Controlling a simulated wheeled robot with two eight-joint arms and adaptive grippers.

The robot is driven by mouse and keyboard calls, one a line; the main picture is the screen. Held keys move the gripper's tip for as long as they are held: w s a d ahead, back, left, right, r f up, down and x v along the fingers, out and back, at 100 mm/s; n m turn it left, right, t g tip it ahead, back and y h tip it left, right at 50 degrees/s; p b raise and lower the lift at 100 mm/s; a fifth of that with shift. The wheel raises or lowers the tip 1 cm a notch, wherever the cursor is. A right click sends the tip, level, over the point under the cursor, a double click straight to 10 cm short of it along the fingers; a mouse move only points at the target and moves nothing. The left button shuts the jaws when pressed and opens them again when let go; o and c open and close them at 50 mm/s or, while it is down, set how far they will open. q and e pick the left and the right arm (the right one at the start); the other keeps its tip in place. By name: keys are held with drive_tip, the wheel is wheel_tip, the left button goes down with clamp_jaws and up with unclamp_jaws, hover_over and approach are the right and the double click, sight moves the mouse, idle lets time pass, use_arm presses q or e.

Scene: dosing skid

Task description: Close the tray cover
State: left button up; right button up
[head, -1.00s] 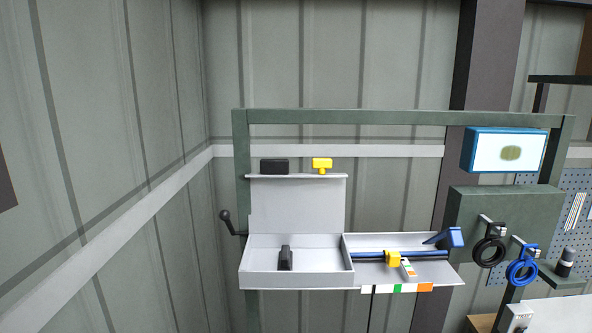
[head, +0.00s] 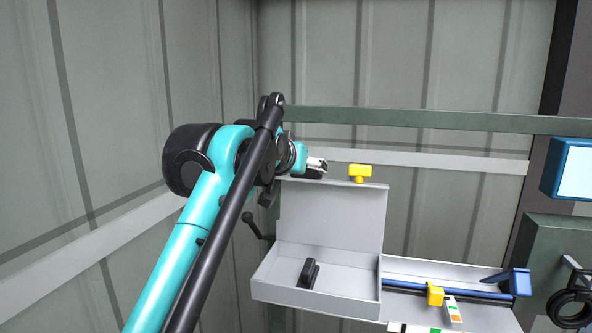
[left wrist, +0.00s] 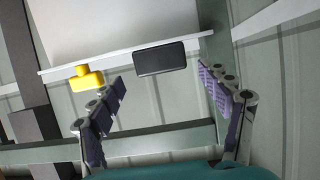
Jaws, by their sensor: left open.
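The tray cover (head: 330,218) is a pale grey panel standing upright, open, at the back of the left tray (head: 275,287). A black block (left wrist: 160,58) and a yellow T-shaped knob (head: 360,172) sit along its top edge. My left gripper (head: 316,167) is at the cover's upper left corner, by the black block, which it largely hides in the head view. In the left wrist view the fingers (left wrist: 162,82) are spread and empty. The black block lies ahead between them, apparently untouched, with the yellow knob (left wrist: 86,79) beyond the left finger. My right gripper is not in view.
A black ball-ended lever (head: 257,228) stands left of the tray. A black piece (head: 308,273) stands inside it. The right tray holds a blue rod with a yellow slider (head: 435,295). A green frame bar (head: 430,118) runs behind. A corrugated wall is close on the left.

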sight(306, 178)
use_arm(q)
drive_tip(key=x, duration=0.2)
drive_tip(key=p+x, duration=0.1)
drive_tip(key=x, duration=0.2)
drive_tip(key=p+x, duration=0.1)
drive_tip(key=x, duration=0.1)
drive_tip(key=shift+w+d+r, duration=0.15)
drive_tip(key=shift+w, duration=0.25)
drive_tip(key=shift+w+d, duration=0.1)
drive_tip(key=shift+w, duration=0.05)
